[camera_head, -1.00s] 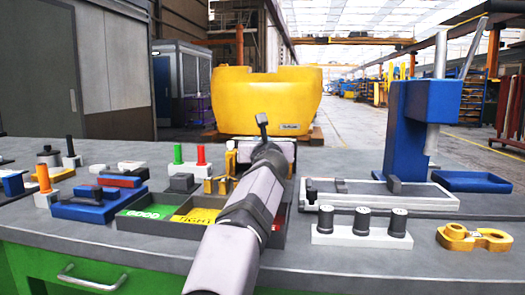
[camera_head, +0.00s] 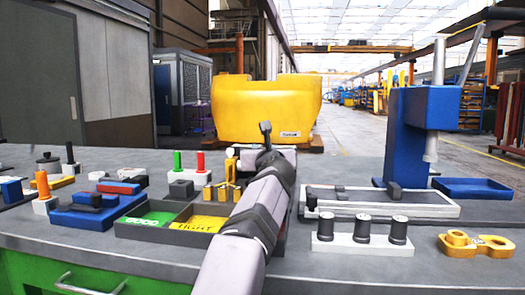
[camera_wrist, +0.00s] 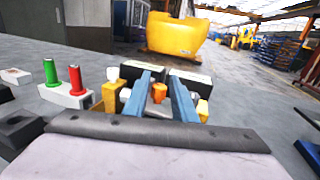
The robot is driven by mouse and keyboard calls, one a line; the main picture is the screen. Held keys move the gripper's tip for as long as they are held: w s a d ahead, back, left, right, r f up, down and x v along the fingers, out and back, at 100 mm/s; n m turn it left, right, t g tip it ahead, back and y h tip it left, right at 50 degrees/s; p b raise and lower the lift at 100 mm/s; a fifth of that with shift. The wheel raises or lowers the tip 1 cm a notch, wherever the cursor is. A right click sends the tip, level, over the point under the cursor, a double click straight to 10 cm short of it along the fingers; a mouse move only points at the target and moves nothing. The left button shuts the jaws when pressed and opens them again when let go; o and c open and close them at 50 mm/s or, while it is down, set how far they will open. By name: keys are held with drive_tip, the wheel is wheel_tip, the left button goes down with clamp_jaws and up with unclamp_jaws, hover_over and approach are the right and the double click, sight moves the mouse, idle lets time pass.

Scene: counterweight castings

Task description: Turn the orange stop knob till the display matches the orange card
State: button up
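The orange stop knob (camera_wrist: 158,92) shows in the wrist view between the two blue-grey fingers of my gripper (camera_wrist: 162,82). The fingers are apart, with narrow gaps beside the knob; whether they touch it, I cannot tell. Behind it stand two dark boxes with pale tops, a left one (camera_wrist: 141,71) and a right one (camera_wrist: 191,82). No reading shows on them, and I cannot tell which carries the display. In the head view my arm hides the knob and most of the gripper, near a white-topped unit (camera_head: 283,149). I cannot make out the orange card.
Green and red pegs (camera_wrist: 50,72) stand in a white block left of the gripper. A sorting tray (camera_head: 140,232) with green and yellow floors lies left of my arm. A blue press (camera_head: 405,140) and a white rack of dark cylinders (camera_head: 345,246) stand to the right.

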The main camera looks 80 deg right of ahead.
drive_tip(key=shift+a, duration=0.1)
drive_tip(key=shift+b+v, duration=1)
drive_tip(key=shift+v, duration=2.6)
